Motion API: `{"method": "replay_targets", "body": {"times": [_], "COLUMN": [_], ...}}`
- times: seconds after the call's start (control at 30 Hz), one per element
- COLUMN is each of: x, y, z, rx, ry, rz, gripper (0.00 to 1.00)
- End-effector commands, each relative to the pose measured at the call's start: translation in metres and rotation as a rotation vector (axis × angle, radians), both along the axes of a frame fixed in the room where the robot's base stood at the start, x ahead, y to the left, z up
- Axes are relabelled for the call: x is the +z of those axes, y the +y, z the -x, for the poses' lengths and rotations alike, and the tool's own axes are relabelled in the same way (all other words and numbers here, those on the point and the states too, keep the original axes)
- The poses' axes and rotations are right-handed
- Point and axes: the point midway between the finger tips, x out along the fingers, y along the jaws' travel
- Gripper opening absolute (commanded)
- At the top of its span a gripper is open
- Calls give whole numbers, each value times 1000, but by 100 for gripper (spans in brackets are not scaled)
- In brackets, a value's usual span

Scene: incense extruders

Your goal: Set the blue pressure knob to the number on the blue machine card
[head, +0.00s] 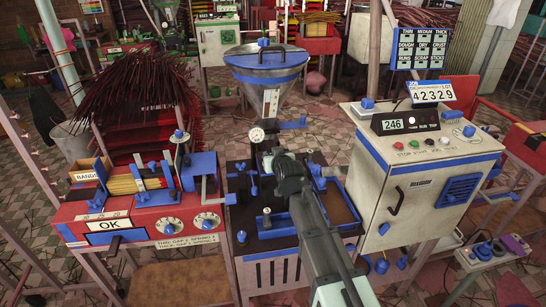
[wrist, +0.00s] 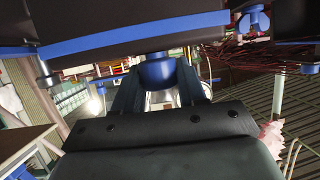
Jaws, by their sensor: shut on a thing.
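In the wrist view a round blue knob (wrist: 158,72) sits between the two dark fingers of my gripper (wrist: 157,88), under a dark machine body with a blue edge. My gripper is shut on this knob. In the head view my gripper (head: 288,165) is at the blue machine (head: 276,270) in the middle, and hides the knob there. No scale or number on the knob shows. A narrow white card (head: 270,103) hangs on the machine's blue-rimmed hopper (head: 266,65); its print is too small to read. A round gauge (head: 257,135) stands below the hopper.
A white cabinet (head: 420,180) at the right carries a display reading 246 (head: 393,125), a sign reading 42329 (head: 432,92) and buttons. A blue-framed chart (head: 421,47) stands behind it. A red machine (head: 140,235) with dials and an OK panel stands at the left.

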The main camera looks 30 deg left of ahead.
Motion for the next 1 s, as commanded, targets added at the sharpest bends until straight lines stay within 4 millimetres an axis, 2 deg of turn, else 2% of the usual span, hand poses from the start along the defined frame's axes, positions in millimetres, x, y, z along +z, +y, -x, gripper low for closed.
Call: {"method": "replay_targets", "body": {"times": [1.0], "x": [-1], "y": [1], "z": [1], "rx": [-425], "ry": [3], "rz": [0], "gripper": [10]}}
